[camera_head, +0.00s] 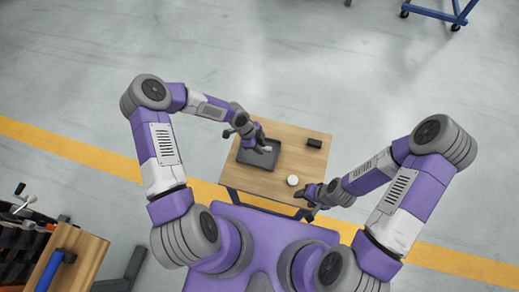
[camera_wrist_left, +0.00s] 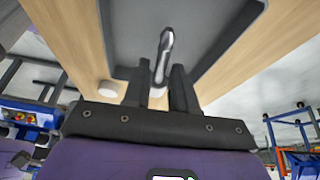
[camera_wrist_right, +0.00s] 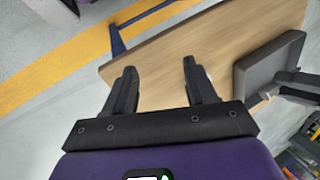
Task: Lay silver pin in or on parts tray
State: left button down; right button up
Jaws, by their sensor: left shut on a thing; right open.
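The silver pin (camera_wrist_left: 164,52) is held between the fingers of my left gripper (camera_wrist_left: 162,85), which is shut on it. In the head view my left gripper (camera_head: 264,147) is over the dark parts tray (camera_head: 257,159) on the wooden table. The tray's floor shows behind the pin in the left wrist view (camera_wrist_left: 203,42). I cannot tell whether the pin touches the tray. My right gripper (camera_wrist_right: 158,82) is open and empty. In the head view it is by the table's front right corner (camera_head: 312,205). The tray also shows in the right wrist view (camera_wrist_right: 260,62).
A white round object (camera_head: 292,180) stands on the table (camera_head: 295,140) right of and in front of the tray. A small black block (camera_head: 314,143) lies at the table's back right. A workbench (camera_head: 75,255) with tools stands at the lower left, apart from the table.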

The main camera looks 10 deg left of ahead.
pick_arm(q)
notch_tip(320, 180, down, 3)
jog(key=shift+f+b, duration=0.1)
jog(key=shift+b, duration=0.25)
pick_arm(e)
jog(key=shift+f, duration=0.45)
